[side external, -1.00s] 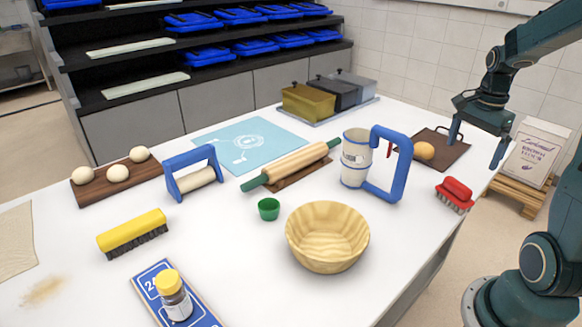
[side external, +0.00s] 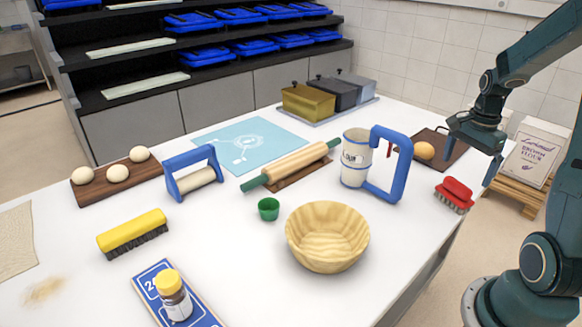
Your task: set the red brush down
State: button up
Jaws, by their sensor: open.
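The red brush (side external: 454,195) rests on the white table near its right edge, with its bristles facing down. My gripper (side external: 469,164) is open and empty. It hangs above and behind the brush in the picture, with its fingers apart and pointing down. There appears to be a gap between the fingertips and the brush. No part of the brush is hidden by the gripper.
A flour bag (side external: 532,152) stands on a pallet beyond the table. Bare table lies between bowl and brush.

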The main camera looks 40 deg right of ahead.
aim_at(456, 192)
notch_tip(456, 192, down, 9)
jog(key=shift+f, duration=0.1)
dwell(0.4)
jog(key=c, duration=0.8)
